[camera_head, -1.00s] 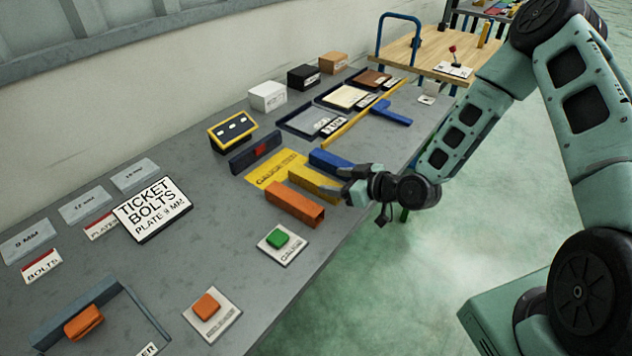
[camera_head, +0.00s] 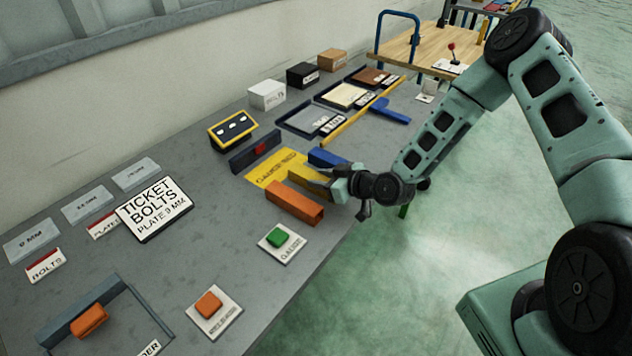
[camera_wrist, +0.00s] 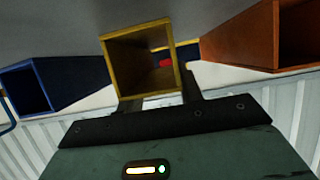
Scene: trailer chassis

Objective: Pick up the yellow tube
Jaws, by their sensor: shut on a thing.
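The yellow tube (camera_head: 303,182) is a square hollow bar lying between a blue and an orange tube on the grey bench. My gripper (camera_head: 322,177) is at its near end, fingers around it. In the wrist view the tube's open square end (camera_wrist: 132,70) sits between the two dark fingers of my gripper (camera_wrist: 155,92), which is shut on it. I cannot tell whether the tube is clear of the bench. Part of it is hidden behind the fingers in the head view.
The orange tube (camera_head: 293,204) and blue tube (camera_head: 326,158) lie close on either side. A yellow mat (camera_head: 268,172) lies behind them. A green button (camera_head: 281,236) is in front of the orange tube. The bench edge is near my wrist, with open floor beyond.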

